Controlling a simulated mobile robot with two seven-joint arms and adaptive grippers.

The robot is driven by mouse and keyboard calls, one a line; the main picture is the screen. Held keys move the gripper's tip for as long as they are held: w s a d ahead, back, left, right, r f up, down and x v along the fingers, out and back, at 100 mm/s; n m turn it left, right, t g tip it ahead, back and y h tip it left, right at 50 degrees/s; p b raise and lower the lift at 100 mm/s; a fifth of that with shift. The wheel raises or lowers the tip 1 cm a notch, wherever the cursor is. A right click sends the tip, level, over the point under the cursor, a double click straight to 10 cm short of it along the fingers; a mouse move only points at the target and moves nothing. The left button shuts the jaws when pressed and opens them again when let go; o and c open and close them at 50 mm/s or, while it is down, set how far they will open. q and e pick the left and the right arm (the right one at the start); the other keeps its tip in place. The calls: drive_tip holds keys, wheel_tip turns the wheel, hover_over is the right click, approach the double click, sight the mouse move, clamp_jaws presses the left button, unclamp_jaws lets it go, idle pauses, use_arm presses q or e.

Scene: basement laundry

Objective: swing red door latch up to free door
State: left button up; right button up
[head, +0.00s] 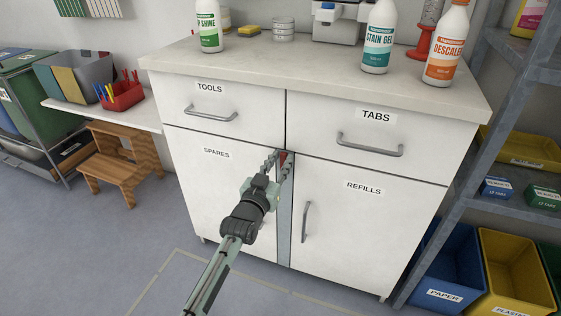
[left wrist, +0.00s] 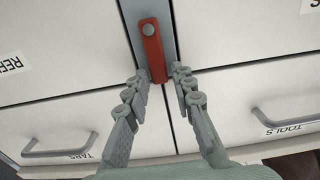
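A red latch (left wrist: 153,50) with a round grey pivot sits on the grey strip (left wrist: 132,12) between the two lower cabinet doors. In the upside-down left wrist view it lies nearly along the strip, its free end towards the drawers. In the head view only a bit of the latch (head: 284,156) shows past the fingers. My left gripper (left wrist: 160,78) is open, with one finger on each side of the latch's free end. Narrow gaps seem to show; contact is unclear. In the head view the left gripper (head: 279,158) is at the top of the door seam. My right gripper is out of view.
The SPARES door (head: 205,185) and REFILLS door (head: 345,230) appear closed, below the TOOLS (head: 225,100) and TABS (head: 375,120) drawers. Bottles stand on the countertop (head: 300,65). A wooden stool (head: 122,165) is left; a shelf rack (head: 480,125) and bins (head: 515,265) are right.

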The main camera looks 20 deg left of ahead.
use_arm(q)
drive_tip(key=shift+o, duration=0.9)
drive_tip(key=shift+s, duration=0.2)
drive_tip(key=s, duration=1.1)
drive_tip(key=shift+s+a, duration=0.2)
drive_tip(key=shift+s, duration=0.15)
drive_tip(key=s+a+f+g+y, duration=0.1)
drive_tip(key=s+a+f+g, duration=0.1)
drive_tip(key=s+f+g, duration=0.5)
drive_tip(key=s+a+f+m+g+y+p, duration=0.1)
drive_tip(key=s+a+f+g, duration=0.2)
drive_tip(key=s+f+g, duration=0.5)
drive_tip(key=s+f, duration=0.6)
drive_tip(key=s, duration=0.2)
drive_tip(key=shift+s+a+f+p, duration=0.3)
drive_tip(key=shift+s+a+f, duration=0.05)
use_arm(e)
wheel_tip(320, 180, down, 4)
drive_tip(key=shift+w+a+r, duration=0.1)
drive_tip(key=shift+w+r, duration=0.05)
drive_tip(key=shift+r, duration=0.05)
